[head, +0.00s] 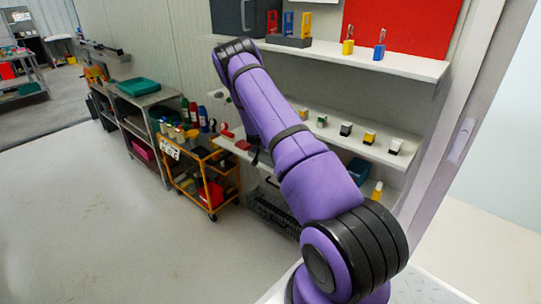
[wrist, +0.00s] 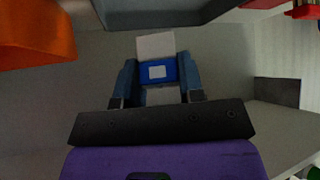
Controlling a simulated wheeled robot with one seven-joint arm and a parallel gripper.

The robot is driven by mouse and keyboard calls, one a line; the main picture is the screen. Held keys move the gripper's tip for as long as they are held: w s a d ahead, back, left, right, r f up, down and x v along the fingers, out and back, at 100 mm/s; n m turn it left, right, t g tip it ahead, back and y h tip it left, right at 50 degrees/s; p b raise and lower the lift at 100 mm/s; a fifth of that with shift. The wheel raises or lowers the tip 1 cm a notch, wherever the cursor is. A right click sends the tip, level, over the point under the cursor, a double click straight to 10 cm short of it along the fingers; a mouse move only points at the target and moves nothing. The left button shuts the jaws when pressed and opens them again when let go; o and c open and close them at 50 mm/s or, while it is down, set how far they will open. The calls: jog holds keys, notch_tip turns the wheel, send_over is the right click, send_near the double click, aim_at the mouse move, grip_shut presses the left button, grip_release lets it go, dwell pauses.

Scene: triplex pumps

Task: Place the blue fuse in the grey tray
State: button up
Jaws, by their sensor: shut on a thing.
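In the wrist view my gripper (wrist: 156,66) is shut on the blue fuse (wrist: 145,74). The fuse has a blue middle with a pale label and light grey ends, and it sits between the two dark blue fingers. A grey tray-like container (wrist: 165,20) shows at the top edge of the wrist view, beyond the fuse and apart from it; only part of it is in frame. In the head view my purple arm hides the gripper and the fuse, and I cannot pick out the tray there with certainty.
An orange object (wrist: 35,38) is at the upper left of the wrist view. In the head view, shelves (head: 400,62) with small coloured parts stand behind my arm. A yellow cart (head: 190,178) stands left of it. The floor (head: 80,220) at left is clear.

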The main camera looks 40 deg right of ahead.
jog(key=f, duration=0.1)
jog(key=d+f, duration=0.1)
jog(key=f, duration=0.1)
jog(key=w+d+f, duration=0.1)
jog(key=f, duration=0.1)
jog(key=shift+f, duration=0.15)
jog(key=shift+w+d+f, duration=0.1)
jog(key=shift+d+f, duration=0.1)
jog(key=shift+f, duration=0.1)
jog(key=shift+w+r+y, duration=0.1)
jog(key=shift+r+y, duration=0.05)
jog(key=shift+y, duration=0.35)
jog(key=shift+w+d+g+y, duration=0.15)
jog(key=shift+d+g+y, duration=0.45)
jog(key=shift+y, duration=0.4)
jog(key=shift+a+f, duration=0.15)
jog(key=shift+f, duration=0.6)
jog(key=shift+f, duration=0.15)
jog(key=o, duration=1)
